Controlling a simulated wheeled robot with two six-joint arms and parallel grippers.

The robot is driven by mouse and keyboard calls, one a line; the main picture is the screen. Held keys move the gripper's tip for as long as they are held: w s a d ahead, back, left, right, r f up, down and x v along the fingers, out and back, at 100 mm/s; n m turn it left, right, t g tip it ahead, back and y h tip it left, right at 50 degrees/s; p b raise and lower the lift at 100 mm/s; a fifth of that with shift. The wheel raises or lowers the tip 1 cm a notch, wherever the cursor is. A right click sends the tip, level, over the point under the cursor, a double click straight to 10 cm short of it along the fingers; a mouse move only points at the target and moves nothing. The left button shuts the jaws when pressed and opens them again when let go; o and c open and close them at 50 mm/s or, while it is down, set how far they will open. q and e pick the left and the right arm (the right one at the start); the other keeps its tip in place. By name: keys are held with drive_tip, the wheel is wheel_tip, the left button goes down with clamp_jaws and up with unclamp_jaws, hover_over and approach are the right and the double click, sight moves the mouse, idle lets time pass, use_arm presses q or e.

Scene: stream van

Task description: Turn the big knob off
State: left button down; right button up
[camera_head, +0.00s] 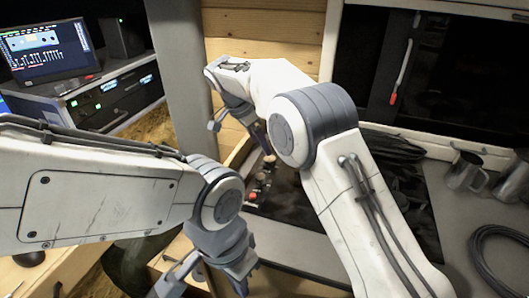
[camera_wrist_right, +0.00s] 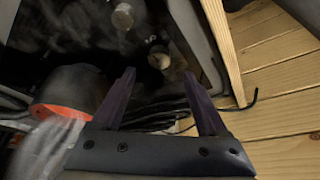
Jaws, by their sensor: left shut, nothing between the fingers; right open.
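A dark panel with small knobs (camera_head: 262,182) shows partly behind my right arm in the head view. In the right wrist view, two pale round knobs show on a dark panel: one (camera_wrist_right: 123,17) at the top and one (camera_wrist_right: 158,57) beyond the fingertips. I cannot tell which is the big knob or how either is turned. My right gripper (camera_wrist_right: 163,80) is open and empty, its fingers apart and short of the nearer knob; it also shows in the head view (camera_head: 217,118). My left gripper (camera_head: 180,274) is shut and empty, low in the head view, apart from the panel.
Dark cables (camera_wrist_right: 160,112) and an orange-rimmed dark cylinder (camera_wrist_right: 62,92) lie near the right fingers. A wooden wall (camera_wrist_right: 275,60) stands to the right there. In the head view are a monitor (camera_head: 45,50), metal mugs (camera_head: 463,172) and a coiled cable (camera_head: 482,240).

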drive_tip(key=shift+v, duration=1.6)
